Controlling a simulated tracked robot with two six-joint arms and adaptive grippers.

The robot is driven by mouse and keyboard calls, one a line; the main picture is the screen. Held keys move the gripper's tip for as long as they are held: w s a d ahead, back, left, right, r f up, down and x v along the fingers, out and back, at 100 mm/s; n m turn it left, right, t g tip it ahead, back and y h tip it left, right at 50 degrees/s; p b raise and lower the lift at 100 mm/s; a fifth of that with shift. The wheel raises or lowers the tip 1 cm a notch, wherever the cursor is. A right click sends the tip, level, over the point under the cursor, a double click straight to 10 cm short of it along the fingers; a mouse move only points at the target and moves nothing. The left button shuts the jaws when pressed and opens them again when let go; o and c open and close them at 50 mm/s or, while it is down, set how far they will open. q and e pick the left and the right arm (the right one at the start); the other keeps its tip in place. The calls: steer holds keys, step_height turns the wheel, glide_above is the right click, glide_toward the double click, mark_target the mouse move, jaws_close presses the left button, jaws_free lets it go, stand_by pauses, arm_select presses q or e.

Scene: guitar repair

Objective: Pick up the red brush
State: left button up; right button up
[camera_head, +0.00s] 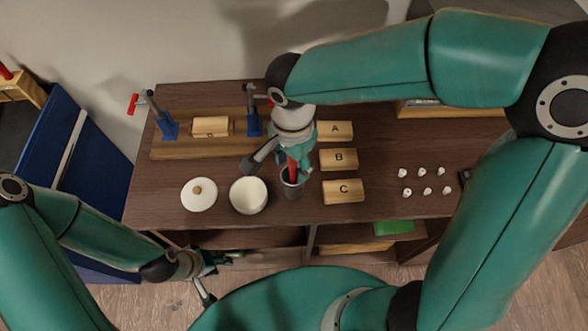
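The red brush (293,166) stands upright in a small dark cup (292,190) near the front middle of the table. My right gripper (284,164) is directly above the cup and points down. Its fingers look spread, with the left one well out to the side and the brush between them, nearer the right one. The gripper hides the upper part of the brush. My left gripper (218,277) is low in front of the table, away from the brush, with its fingers apart and empty.
A white pot (248,195) stands left of the cup, with a white lid (199,194) beside it. Wooden blocks A (335,131), B (338,159) and C (343,191) lie to the right. Small white knobs (425,191) lie farther right. Blue clamps (168,126) stand back left.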

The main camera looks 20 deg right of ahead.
jaws_close()
steer(key=shift+r, duration=0.1)
